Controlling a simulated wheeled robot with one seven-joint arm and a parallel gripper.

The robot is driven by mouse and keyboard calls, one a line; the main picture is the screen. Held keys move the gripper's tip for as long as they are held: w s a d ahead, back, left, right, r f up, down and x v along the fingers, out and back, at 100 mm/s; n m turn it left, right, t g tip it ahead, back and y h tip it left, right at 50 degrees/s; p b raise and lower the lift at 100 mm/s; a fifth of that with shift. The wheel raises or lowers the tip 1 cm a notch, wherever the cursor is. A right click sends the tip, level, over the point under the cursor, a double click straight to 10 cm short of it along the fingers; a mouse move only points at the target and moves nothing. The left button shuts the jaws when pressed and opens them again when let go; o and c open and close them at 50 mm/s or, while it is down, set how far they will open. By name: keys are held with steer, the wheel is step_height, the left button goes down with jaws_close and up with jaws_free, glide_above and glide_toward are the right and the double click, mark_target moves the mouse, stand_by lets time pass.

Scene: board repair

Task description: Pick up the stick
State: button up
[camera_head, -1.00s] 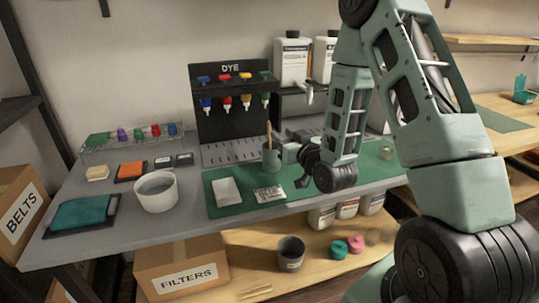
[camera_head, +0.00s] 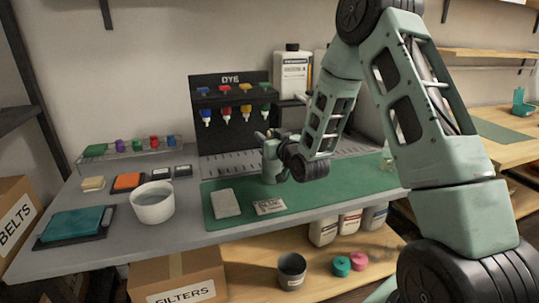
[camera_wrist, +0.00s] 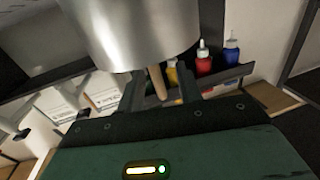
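The stick (camera_wrist: 157,82) is a thin tan rod standing out of a shiny metal cup (camera_wrist: 140,35) in the wrist view, which looks upside down. The cup (camera_head: 269,167) stands on the green mat (camera_head: 320,190) in the head view, where I cannot make out the stick clearly. My gripper (camera_wrist: 160,90) has its two dark fingers apart, one on each side of the stick, with gaps showing beside it. In the head view my gripper (camera_head: 275,138) is right at the cup's top, partly hidden by my wrist.
A dye rack (camera_head: 231,112) with several bottles stands behind the cup. A white block (camera_head: 225,203) and a small packet (camera_head: 269,206) lie on the mat in front. A white bowl (camera_head: 152,205) is further left. A white jug (camera_head: 293,72) stands behind.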

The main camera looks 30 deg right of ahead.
steer(key=shift+w, duration=0.6)
jaws_close()
